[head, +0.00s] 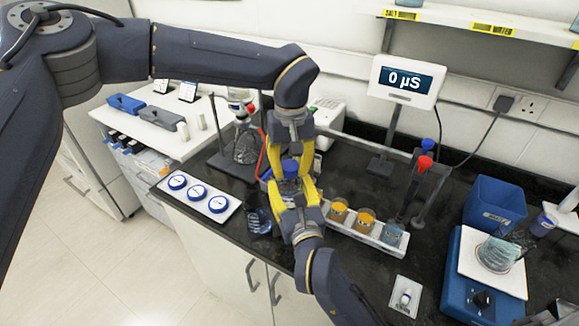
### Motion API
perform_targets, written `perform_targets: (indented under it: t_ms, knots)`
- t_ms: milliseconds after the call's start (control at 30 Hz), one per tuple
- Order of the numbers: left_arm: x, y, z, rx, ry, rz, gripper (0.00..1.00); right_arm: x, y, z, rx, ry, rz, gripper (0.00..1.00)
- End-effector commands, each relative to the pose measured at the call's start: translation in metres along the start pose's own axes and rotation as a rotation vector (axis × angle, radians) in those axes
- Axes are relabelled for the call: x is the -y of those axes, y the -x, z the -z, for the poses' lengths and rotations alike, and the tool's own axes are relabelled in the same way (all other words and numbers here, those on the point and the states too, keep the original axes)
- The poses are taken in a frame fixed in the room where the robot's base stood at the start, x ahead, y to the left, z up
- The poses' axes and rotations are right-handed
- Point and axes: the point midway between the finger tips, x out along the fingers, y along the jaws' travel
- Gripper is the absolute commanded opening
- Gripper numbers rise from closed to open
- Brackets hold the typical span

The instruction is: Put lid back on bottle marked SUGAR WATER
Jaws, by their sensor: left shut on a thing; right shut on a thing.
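A blue lid (291,168) is between the yellow fingers of my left gripper (290,160), which reaches down from above and is shut on it. My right gripper (292,190) comes up from below, shut on a small bottle (289,186) directly under the lid. The fingers hide most of the bottle, and no SUGAR WATER marking can be read. The lid and bottle look lined up; I cannot tell whether they touch.
A white tray (206,197) with round blue-and-white pieces lies to the left. A white rack (366,236) with orange-filled beakers stands to the right, near a stand with red and blue knobs.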

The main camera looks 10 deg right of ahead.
Motion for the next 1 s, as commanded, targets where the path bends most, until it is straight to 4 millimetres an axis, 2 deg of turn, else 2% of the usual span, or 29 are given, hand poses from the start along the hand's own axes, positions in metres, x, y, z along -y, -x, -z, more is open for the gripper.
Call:
perform_targets:
  t_ms: [400, 533, 567, 600, 767, 1000]
  knots:
    - [-0.0001, -0.0003, 0.0004, -0.001, -0.625, 0.001, 0.00, -0.0003, 0.0001, -0.0014, 0.003, 0.000, -0.001, 0.00]
    - [-0.0001, -0.0003, 0.0003, -0.001, -0.612, 0.001, 0.00, -0.0002, 0.0001, -0.0014, 0.003, 0.000, -0.001, 0.00]
    - [-0.0001, -0.0002, 0.0003, -0.001, -0.612, 0.001, 0.32, -0.0002, 0.0001, -0.0014, 0.003, 0.000, -0.001, 0.00]
    - [-0.0001, -0.0003, 0.0003, -0.001, -0.611, 0.001, 0.37, -0.0002, 0.0001, -0.0014, 0.003, 0.000, -0.001, 0.00]
    - [-0.0002, -0.0003, 0.0002, 0.000, -0.610, 0.001, 0.55, -0.0003, 0.0001, -0.0013, 0.003, 0.000, -0.001, 0.00]
    - [-0.0001, -0.0004, 0.0000, 0.000, -0.609, 0.001, 0.56, -0.0001, 0.0000, -0.0012, 0.003, 0.000, 0.000, 0.00]
